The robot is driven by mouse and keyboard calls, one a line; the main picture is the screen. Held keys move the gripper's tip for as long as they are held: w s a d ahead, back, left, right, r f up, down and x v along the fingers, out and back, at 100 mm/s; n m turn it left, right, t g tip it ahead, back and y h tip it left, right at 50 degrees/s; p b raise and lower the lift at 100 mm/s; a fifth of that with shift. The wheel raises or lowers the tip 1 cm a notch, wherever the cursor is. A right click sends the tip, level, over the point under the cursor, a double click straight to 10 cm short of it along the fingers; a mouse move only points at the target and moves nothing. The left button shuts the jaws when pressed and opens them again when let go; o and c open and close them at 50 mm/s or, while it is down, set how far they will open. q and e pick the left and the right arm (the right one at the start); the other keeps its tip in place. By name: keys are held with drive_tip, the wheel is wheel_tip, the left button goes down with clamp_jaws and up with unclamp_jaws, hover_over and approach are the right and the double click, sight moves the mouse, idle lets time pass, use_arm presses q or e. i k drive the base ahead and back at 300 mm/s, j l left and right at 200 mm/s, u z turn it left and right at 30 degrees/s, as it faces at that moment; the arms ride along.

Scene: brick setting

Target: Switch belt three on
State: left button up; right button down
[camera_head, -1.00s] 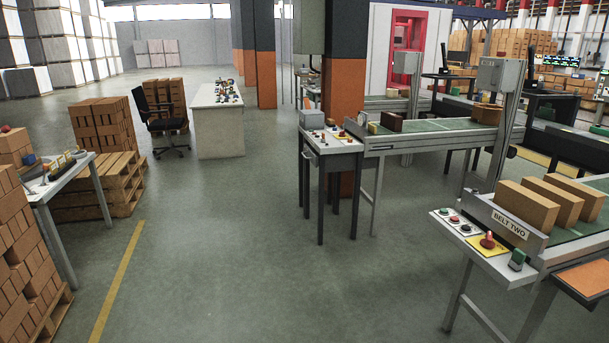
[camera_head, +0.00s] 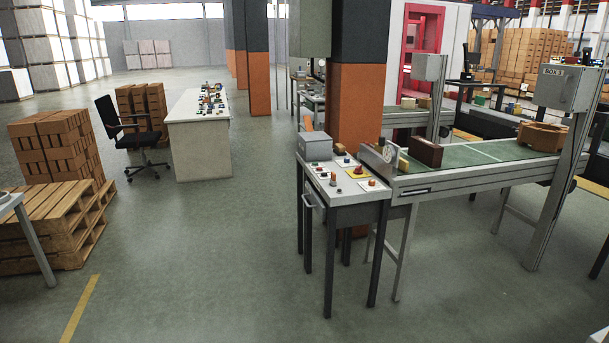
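A green conveyor belt (camera_head: 468,156) in a grey frame runs to the right in the head view. A control table (camera_head: 338,195) stands at its near left end, with several small coloured buttons on a pale top. A red knob on a yellow plate (camera_head: 357,172) sits among them. A grey post box (camera_head: 568,88) over the belt carries a label that seems to read "BOX 3". A round dial (camera_head: 390,153) stands at the belt's left end. I cannot read which button is which, or see whether the belt runs. Neither of my grippers is in view.
A dark brown block (camera_head: 425,152) and a brown open piece (camera_head: 541,136) lie on the belt. An orange and dark pillar (camera_head: 355,105) stands behind the table. An office chair (camera_head: 135,135), a white desk (camera_head: 200,150) and brick pallets (camera_head: 60,215) are left. The middle floor is clear.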

sight(358, 170)
drive_tip(key=i+j, duration=0.15)
drive_tip(key=i, duration=2.6)
drive_tip(key=l+z, duration=0.05)
drive_tip(key=l, duration=0.1)
